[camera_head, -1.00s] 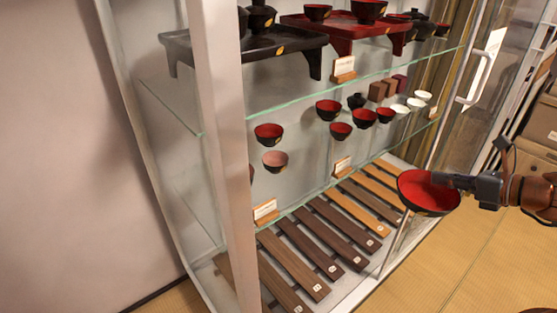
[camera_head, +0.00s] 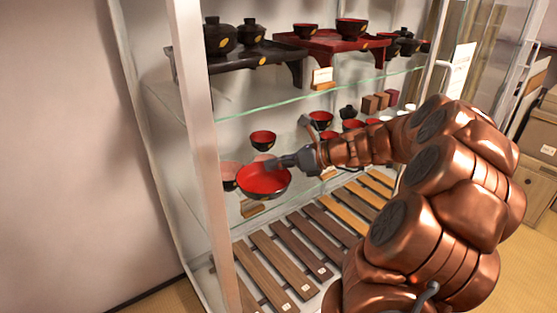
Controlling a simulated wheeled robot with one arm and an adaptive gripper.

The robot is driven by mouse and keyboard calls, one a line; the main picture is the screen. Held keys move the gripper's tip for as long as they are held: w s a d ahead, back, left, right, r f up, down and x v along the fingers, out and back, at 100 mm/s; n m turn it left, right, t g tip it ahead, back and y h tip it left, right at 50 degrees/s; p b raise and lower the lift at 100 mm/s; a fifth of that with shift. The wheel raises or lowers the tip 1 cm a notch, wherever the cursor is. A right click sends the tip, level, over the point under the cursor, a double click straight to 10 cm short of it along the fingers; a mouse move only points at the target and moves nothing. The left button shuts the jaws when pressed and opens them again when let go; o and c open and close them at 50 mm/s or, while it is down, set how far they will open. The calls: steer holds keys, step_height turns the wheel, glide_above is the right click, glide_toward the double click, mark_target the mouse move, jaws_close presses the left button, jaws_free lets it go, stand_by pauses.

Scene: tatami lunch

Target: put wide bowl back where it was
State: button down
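The wide bowl (camera_head: 262,184), black outside and red inside, is at the end of my gripper (camera_head: 284,163). My gripper is shut on its right rim and holds it roughly level. In the head view the bowl appears at the glass middle shelf's level, in front of smaller bowls, above the slatted boards. Whether it touches the shelf cannot be told. My copper arm hides the right part of the cabinet and part of the middle shelf.
Trays with lacquerware (camera_head: 262,57) fill the upper shelf. Wooden slatted boards (camera_head: 285,262) lie below.

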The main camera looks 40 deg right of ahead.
steer(key=w+d+f+m+t+h, duration=0.1)
steer(key=w+d+f+m+h, duration=0.1)
steer(key=d, duration=0.5)
steer(key=w+d+f+m+h, duration=0.2)
steer(key=w+d+f+h, duration=0.1)
steer(key=d, duration=0.4)
steer(key=w+d+f+m+t+h+p, duration=0.1)
steer(key=w+d+f+m+h, duration=0.1)
steer(key=w+d+f, duration=0.2)
steer(key=shift+w+d+m+t+h, duration=0.2)
steer(key=shift+w+d, duration=0.15)
steer(key=shift+d, duration=0.4)
steer(key=shift+w+d+m+t+h, duration=0.1)
steer(key=shift+w+d+m+h, duration=0.2)
steer(key=shift+d, duration=0.4)
steer(key=w+d, duration=0.2)
steer(key=d, duration=0.1)
steer(key=w+d, duration=0.3)
steer(key=d, duration=0.1)
steer(key=w+d+f, duration=0.1)
steer(key=w+d, duration=0.2)
steer(key=d, duration=0.1)
steer(key=shift+d+f, duration=0.1)
steer(key=shift+w+d, duration=0.2)
steer(key=shift+d, duration=0.2)
steer(key=shift+w+d, duration=0.1)
steer(key=shift+w, duration=0.05)
